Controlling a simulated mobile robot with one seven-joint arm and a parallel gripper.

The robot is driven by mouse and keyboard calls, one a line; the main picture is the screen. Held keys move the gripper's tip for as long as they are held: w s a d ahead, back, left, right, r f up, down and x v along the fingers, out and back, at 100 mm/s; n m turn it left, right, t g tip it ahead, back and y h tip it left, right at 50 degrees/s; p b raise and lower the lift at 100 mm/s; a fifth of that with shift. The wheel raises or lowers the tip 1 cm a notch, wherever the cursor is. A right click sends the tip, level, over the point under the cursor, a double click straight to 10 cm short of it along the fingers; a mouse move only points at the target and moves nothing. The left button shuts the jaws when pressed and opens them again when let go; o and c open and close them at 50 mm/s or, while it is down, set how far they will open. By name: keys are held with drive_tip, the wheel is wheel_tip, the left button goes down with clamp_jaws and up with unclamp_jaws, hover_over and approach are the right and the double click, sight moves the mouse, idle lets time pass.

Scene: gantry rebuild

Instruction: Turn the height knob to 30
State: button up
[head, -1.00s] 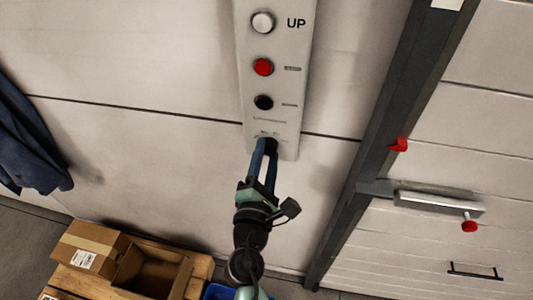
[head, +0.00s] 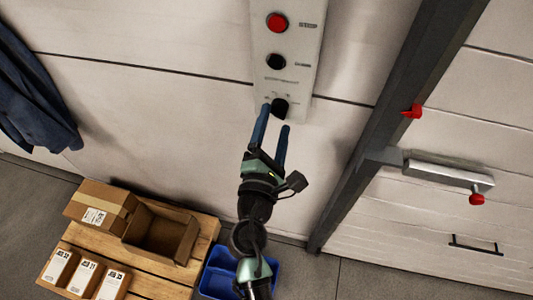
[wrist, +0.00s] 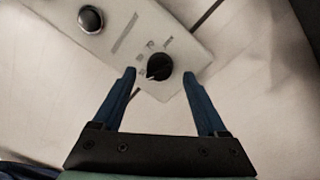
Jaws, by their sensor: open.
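The height knob (head: 280,107) is a round black knob at the bottom end of the grey control panel (head: 297,62). In the wrist view the knob (wrist: 159,66) shows a pale pointer mark on its left side; small labels around it are too blurred to read. My gripper (head: 276,117) is open, its blue fingers spread and pointing at the panel's lower end. In the wrist view the fingertips (wrist: 160,74) lie to either side of the knob, with a gap on each side. I cannot tell how far the tips are from the panel.
A red button (head: 277,22) and a black button (head: 276,62) sit above the knob. A dark post (head: 395,110) and a red-knobbed handle (head: 447,174) are at right. An open cardboard box (head: 160,232) and a blue bin (head: 222,274) stand below. A dark jacket hangs left.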

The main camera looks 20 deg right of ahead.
drive_tip(key=b+v, duration=0.2)
drive_tip(key=v, duration=0.8)
drive_tip(key=shift+s+a+b, duration=0.2)
drive_tip(key=shift+s+b, duration=0.15)
drive_tip(key=shift+b, duration=0.05)
